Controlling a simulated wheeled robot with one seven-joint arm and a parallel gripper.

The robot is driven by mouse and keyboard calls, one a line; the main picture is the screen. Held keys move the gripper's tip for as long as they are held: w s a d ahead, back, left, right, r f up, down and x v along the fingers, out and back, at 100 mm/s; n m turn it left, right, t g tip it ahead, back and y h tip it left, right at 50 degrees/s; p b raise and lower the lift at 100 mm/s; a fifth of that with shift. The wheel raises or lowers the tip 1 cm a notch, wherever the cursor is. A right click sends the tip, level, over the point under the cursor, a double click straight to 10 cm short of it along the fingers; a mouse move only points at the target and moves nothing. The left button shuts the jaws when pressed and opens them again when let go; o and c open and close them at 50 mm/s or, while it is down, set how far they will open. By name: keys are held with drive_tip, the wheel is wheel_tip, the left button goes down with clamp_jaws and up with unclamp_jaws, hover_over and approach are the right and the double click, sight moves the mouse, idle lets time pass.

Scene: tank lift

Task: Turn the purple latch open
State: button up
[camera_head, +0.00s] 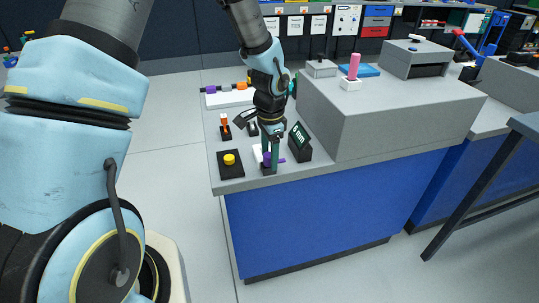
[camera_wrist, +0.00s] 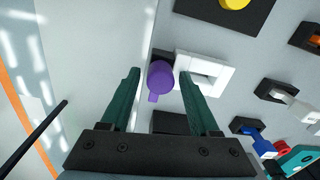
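The purple latch (camera_wrist: 160,76) is a round purple knob with a short tab pointing down in the wrist view. It sits on a black base beside a white rectangular frame (camera_wrist: 222,70). In the head view the latch (camera_head: 267,158) is near the front edge of the counter, partly hidden by my fingers. My gripper (camera_wrist: 159,72) is open, with green fingers on either side of the latch. A gap shows between the left finger and the knob; the right finger looks nearer, over part of the white frame. I cannot tell whether either finger touches the latch.
A yellow button on a black plate (camera_head: 231,170) lies to the left. A black display box (camera_head: 299,142) with green text stands close on the right. A large grey block (camera_head: 395,110) rises beyond it. The counter's front edge (camera_head: 300,179) is close to my gripper.

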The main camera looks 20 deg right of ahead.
sight(269, 155)
drive_tip(key=shift+o, duration=0.3)
drive_tip(key=shift+r, duration=0.35)
wheel_tip(269, 155, up, 10)
drive_tip(key=b, duration=0.1)
drive_tip(key=shift+s, duration=0.15)
drive_tip(key=s+a+r+n+t, duration=0.1)
drive_tip(key=s+a+r+n, duration=0.1)
drive_tip(key=a+n, duration=1.4)
drive_tip(key=a, duration=1.4)
drive_tip(key=shift+s+a+n, duration=0.2)
drive_tip(key=shift+n, duration=0.2)
